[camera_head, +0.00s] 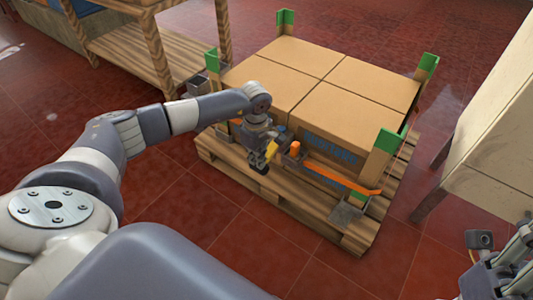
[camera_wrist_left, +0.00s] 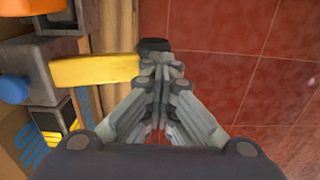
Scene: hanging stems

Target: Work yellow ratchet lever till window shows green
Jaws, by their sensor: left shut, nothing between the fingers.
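The yellow lever (camera_head: 271,150) sticks out from the ratchet (camera_head: 292,158) on the near side of the strapped boxes. In the left wrist view the lever (camera_wrist_left: 95,70) runs from the grey ratchet body (camera_wrist_left: 52,70) to a black end (camera_wrist_left: 153,45) at the fingertips. My left gripper (camera_head: 261,163) is shut and empty, its fingertips (camera_wrist_left: 160,75) right by that black end; I cannot tell if they touch. A blue knob (camera_wrist_left: 13,88) sits on the ratchet. I cannot make out the window's colour. My right gripper (camera_head: 497,255) is partly cut off at the lower right.
An orange strap (camera_head: 335,178) crosses the cardboard boxes (camera_head: 335,125), which stand on a wooden pallet (camera_head: 325,222) with green-topped corner posts (camera_head: 428,63). A wooden rack (camera_head: 130,45) stands at the back left, a pale cabinet (camera_head: 500,130) at right. Red tiled floor (camera_head: 215,225) is free in front.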

